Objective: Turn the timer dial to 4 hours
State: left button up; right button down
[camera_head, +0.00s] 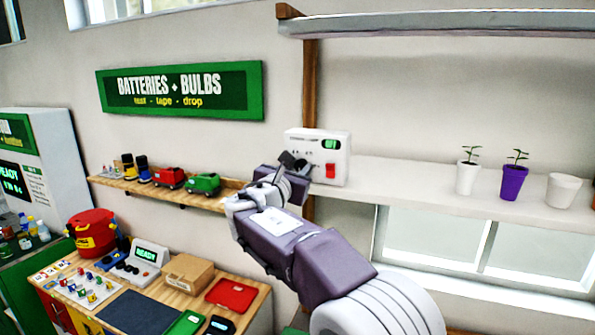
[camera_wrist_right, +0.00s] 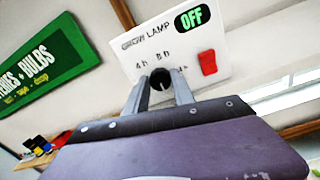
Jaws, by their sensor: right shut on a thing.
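The grow lamp timer (camera_head: 338,144) is a white box at the left end of the white shelf. In the right wrist view its face (camera_wrist_right: 145,50) shows "GROW LAMP", a green display (camera_wrist_right: 192,17) reading OFF, a red switch (camera_wrist_right: 208,62) and marks such as 4h and 8h. Its dark round dial (camera_wrist_right: 160,80) sits below the marks. My right gripper (camera_wrist_right: 159,84) is shut on the dial, one finger on each side. In the head view my right gripper (camera_head: 294,161) reaches the box's left front and hides the dial. My left gripper is out of view.
The white shelf (camera_head: 400,178) holds potted seedlings, including a purple pot (camera_head: 513,182), to the right. A metal lamp bar (camera_head: 430,24) hangs above. A wooden shelf with toy cars, including a green car (camera_head: 203,184), lies left. A cluttered table (camera_head: 255,300) stands below.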

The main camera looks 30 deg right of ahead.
jog(key=m+b, duration=0.3)
jog(key=b, duration=0.1)
jog(key=m+b, duration=0.2)
jog(key=shift+f+m, duration=0.3)
jog(key=m+b, duration=0.3)
jog(key=shift+r+m+b, duration=0.2)
jog(key=shift+m+b, duration=0.45)
jog(key=shift+m, duration=0.95)
jog(key=c, duration=1.1)
grip_release()
jog(key=shift+o, duration=0.2)
